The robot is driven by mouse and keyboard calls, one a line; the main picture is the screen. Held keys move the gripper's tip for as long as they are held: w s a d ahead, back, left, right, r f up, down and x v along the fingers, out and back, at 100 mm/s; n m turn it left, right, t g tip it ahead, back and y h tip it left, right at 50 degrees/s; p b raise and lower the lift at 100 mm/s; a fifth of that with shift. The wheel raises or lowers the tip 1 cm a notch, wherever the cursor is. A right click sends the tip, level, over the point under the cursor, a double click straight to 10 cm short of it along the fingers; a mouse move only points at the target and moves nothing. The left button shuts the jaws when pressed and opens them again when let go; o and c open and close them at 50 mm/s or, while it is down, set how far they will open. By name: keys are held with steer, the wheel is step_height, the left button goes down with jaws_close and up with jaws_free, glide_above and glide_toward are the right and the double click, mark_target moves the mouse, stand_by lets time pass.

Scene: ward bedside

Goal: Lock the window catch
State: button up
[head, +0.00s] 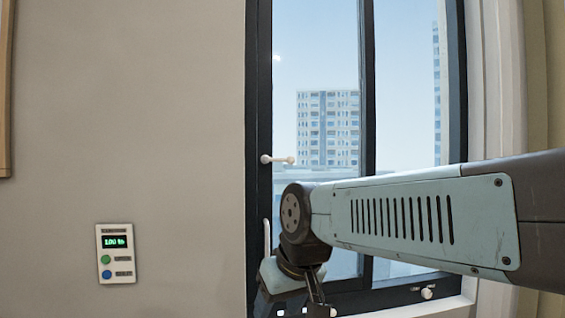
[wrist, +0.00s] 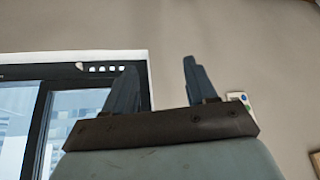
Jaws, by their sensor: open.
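The dark-framed window (head: 367,130) shows in the head view. A white lever (head: 278,160) lies horizontal across its left frame and looks like the catch. A white upright bar, perhaps a handle, shows lower on that frame, partly behind my arm. White knobs sit on the bottom rail, one at the right (head: 427,293); I cannot tell their role. My gripper (head: 318,302) hangs low before the window, below the lever and apart from it. In the wrist view my gripper (wrist: 158,82) is open and empty. The window frame (wrist: 38,130) shows at the left there, with a white knob (wrist: 80,66).
A small wall panel (head: 115,253) with a green display and two buttons is left of the window; its edge shows in the wrist view (wrist: 238,98). Bare wall lies between it and the window. My arm crosses the window's lower right. A white sill (head: 405,307) runs below.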

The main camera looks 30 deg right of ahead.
steer(key=w+d+r+n+t+y, duration=0.1)
steer(key=w+r+n+y, duration=0.1)
steer(key=w+r+y, duration=0.4)
steer(key=n+t+h, duration=0.3)
steer(key=n+t, duration=0.1)
steer(key=t, duration=0.7)
glide_toward(294, 160)
steer(key=x, duration=0.9)
steer(key=shift+f, duration=0.1)
steer(key=shift+c, duration=0.5)
steer(key=shift+s, duration=0.1)
jaws_close()
